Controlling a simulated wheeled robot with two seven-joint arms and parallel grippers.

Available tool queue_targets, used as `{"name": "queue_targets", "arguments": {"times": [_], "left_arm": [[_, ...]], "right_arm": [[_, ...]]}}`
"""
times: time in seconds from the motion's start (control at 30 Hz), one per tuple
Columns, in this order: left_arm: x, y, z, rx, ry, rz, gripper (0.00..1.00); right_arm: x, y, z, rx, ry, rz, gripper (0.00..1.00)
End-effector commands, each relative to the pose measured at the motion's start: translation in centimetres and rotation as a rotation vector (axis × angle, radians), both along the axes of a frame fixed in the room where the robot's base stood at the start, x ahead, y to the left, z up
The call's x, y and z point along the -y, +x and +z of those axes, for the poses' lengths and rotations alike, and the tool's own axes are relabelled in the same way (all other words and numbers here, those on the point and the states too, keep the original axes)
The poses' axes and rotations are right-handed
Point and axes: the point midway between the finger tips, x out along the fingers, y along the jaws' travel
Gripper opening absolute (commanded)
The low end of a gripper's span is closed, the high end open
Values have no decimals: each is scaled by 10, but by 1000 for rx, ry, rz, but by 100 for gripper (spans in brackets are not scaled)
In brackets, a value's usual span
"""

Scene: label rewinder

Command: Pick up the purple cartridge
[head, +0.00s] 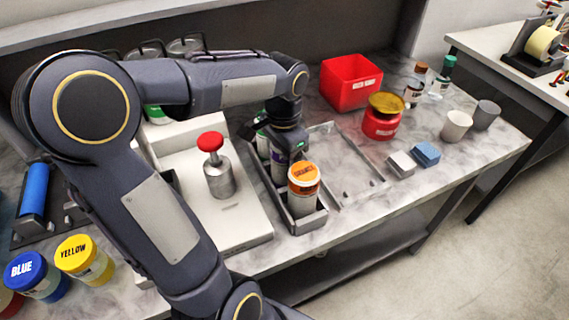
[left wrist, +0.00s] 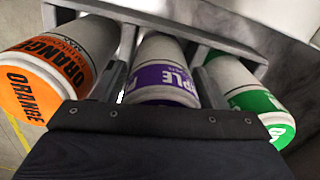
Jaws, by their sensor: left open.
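The purple cartridge is white with a purple band (left wrist: 165,78). It stands in the middle of a grey rack (left wrist: 215,38), between the orange cartridge (left wrist: 62,62) and the green cartridge (left wrist: 250,98). In the head view the purple cartridge (head: 279,160) is partly hidden by my left gripper (head: 289,148), which is right above it. The gripper is open, pointing down, with its dark body across the near end of the purple cartridge in the wrist view. I cannot tell whether the fingers touch it. My right gripper is not in view.
The orange-capped cartridge (head: 303,178) stands at the rack's front. A red-knobbed press (head: 218,170) on a white base is left of the rack. An empty grey tray (head: 345,165) lies right of it. A red bin (head: 350,82) and a red jar (head: 381,122) stand further back.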

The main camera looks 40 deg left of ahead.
Motion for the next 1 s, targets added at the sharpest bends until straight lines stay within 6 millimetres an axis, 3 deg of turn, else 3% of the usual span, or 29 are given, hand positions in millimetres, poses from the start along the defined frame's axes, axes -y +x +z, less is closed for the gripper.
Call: {"name": "queue_targets", "arguments": {"times": [0.17, 0.47, 0.77, 1.0], "left_arm": [[0, 0, 0, 0, 0, 1, 66], [0, 0, 0, 1, 0, 1, 27], [0, 1, 7, 3, 1, 1, 26], [0, 2, 50, 8, 0, 1, 26]], "right_arm": [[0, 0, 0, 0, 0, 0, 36], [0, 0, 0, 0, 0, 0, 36], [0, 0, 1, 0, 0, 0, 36], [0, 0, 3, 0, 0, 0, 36]]}}
